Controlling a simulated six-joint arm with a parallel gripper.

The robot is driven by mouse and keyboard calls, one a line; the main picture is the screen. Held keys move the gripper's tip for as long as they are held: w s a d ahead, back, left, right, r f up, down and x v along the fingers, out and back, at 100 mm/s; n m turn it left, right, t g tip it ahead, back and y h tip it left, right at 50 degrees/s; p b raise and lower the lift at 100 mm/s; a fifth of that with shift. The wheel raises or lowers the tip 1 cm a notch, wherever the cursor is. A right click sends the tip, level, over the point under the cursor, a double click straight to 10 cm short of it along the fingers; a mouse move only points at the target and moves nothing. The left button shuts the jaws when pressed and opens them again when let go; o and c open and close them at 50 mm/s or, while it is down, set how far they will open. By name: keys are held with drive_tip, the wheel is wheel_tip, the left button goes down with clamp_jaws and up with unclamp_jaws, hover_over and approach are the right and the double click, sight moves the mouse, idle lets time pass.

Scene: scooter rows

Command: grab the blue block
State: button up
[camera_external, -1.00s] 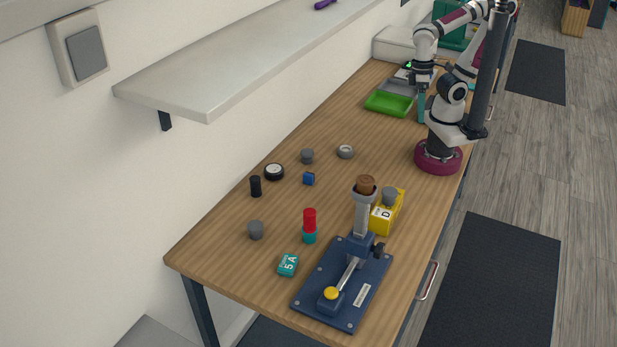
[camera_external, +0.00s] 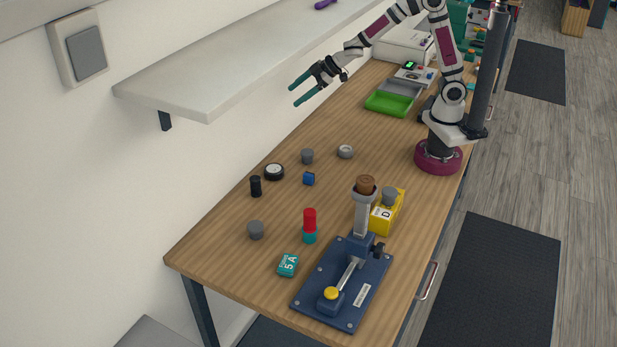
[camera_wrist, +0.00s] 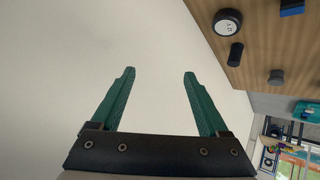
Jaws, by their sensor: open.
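The small blue block (camera_external: 309,178) sits on the wooden table in the external view, near the middle. In the wrist view the blue block (camera_wrist: 291,8) shows at the top right edge, partly cut off. My gripper (camera_external: 297,94) has teal fingers and is held well above the table, up and to the left, near the front edge of the shelf. In the wrist view my gripper (camera_wrist: 160,75) is open with nothing between its fingers, facing the pale wall. The block is well apart from it.
Around the block stand a black-and-white wheel (camera_external: 274,172), a black cylinder (camera_external: 256,186), a grey cylinder (camera_external: 307,156) and a grey ring (camera_external: 346,151). Nearer are a red-and-teal stack (camera_external: 310,224) and a blue lever press (camera_external: 345,282). A wall shelf (camera_external: 240,60) overhangs at left.

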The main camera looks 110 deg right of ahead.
drive_tip(key=w+f+n+t+y, duration=0.1)
drive_tip(key=w+f+n+y, duration=0.2)
drive_tip(key=w+f, duration=0.15)
drive_tip(key=n+g+y, duration=0.3)
drive_tip(key=n+y, duration=0.4)
drive_tip(key=y, duration=0.3)
approach(309, 173)
drive_tip(key=x, duration=1)
drive_tip(key=shift+w+a+f, duration=0.1)
drive_tip(key=shift+a, duration=0.1)
clamp_jaws()
